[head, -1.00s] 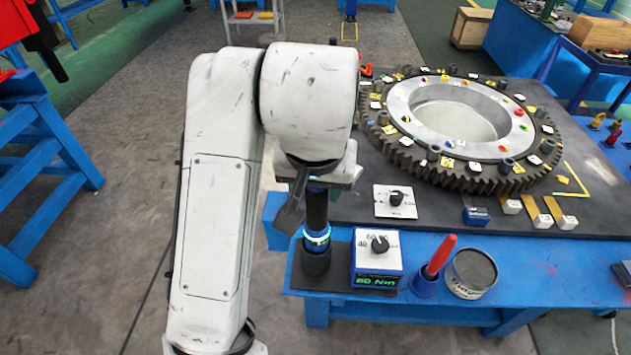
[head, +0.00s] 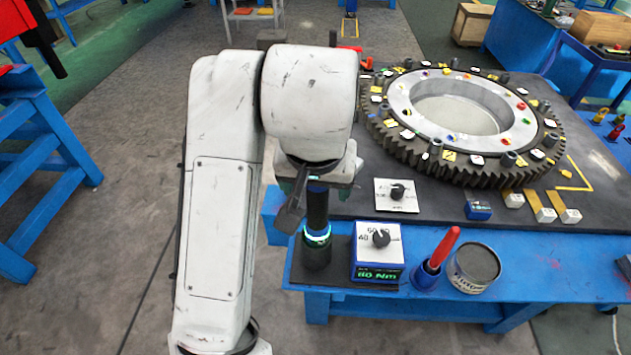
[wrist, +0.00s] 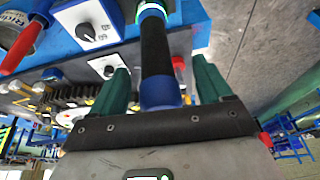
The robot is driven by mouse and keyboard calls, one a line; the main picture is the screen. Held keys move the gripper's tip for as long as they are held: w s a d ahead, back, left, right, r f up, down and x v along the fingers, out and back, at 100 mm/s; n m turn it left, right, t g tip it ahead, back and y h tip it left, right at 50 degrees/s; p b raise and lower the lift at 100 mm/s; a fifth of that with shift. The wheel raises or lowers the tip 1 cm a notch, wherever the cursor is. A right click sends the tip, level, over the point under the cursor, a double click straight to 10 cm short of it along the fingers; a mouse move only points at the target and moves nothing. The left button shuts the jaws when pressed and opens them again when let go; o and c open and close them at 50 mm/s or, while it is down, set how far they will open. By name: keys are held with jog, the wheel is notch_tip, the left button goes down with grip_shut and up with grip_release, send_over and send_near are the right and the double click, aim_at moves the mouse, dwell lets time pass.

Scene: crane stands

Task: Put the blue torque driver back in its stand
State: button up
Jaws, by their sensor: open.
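The blue torque driver (head: 317,210) stands upright, with a black grip, blue bands and a lit ring low on its body. Its lower end sits in a black round stand (head: 317,254) at the bench's front left corner. My gripper (head: 316,190) is above, at the driver's top end. In the wrist view my gripper (wrist: 163,82) is open, with one green finger on each side of the driver (wrist: 156,52) and gaps showing beside it. The driver's tip is hidden inside the stand.
A blue torque control box (head: 378,251) reading 60 Nm stands close right of the stand. A red-handled tool in a blue holder (head: 427,276) and a tin (head: 473,268) are further right. A large gear ring (head: 400,143) fills the bench behind.

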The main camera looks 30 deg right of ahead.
dwell(0.3)
jog(key=p+v, duration=0.5)
dwell(0.4)
jog(key=v, duration=1)
jog(key=shift+r, duration=0.35)
